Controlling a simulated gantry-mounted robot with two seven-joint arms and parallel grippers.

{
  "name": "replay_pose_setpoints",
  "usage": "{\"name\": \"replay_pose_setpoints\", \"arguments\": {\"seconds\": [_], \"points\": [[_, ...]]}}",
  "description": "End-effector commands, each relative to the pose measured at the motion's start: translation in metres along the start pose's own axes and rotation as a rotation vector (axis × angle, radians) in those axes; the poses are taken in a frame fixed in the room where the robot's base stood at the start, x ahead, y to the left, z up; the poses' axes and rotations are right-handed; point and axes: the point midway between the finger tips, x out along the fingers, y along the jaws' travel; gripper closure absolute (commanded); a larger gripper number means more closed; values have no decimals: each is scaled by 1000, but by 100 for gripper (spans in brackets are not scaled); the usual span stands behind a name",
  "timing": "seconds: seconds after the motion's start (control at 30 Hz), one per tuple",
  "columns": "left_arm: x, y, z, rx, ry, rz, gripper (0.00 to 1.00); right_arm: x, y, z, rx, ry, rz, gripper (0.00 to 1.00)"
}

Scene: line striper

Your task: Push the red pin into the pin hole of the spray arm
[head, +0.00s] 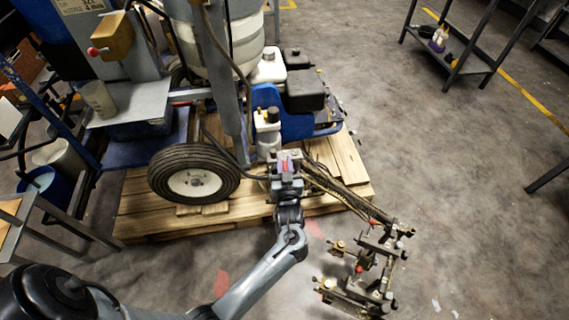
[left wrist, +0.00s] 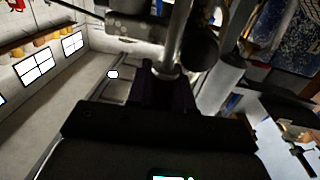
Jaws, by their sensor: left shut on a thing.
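My left gripper (head: 287,163) is in the middle of the head view, in front of the striper's blue and white body. It is shut, and a small red piece, which looks like the red pin (head: 284,166), shows at its jaws. In the left wrist view the dark jaws (left wrist: 168,92) meet near a grey metal shaft (left wrist: 178,45); no red shows there, and I cannot tell how the shaft relates to the pin. The spray arm (head: 362,268) hangs off the pallet at lower right, with several small red knobs. I cannot make out its pin hole. My right gripper is not in view.
The striper stands on a wooden pallet (head: 145,222), with a black wheel (head: 194,174) left of my gripper. Hoses (head: 335,187) run from the machine to the spray arm. A metal shelf (head: 447,50) stands at upper right. The concrete floor at right is clear.

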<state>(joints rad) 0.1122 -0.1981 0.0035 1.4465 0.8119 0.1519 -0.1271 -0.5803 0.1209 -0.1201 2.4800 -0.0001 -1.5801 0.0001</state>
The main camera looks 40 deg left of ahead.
Motion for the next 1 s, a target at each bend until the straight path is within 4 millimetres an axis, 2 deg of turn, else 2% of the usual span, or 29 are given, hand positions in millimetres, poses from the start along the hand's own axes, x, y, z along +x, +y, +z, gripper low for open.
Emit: {"name": "replay_pose_setpoints", "arguments": {"seconds": [1.0], "points": [[-1, 0, 12, 3, -9, 0, 100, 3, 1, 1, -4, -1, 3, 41]]}}
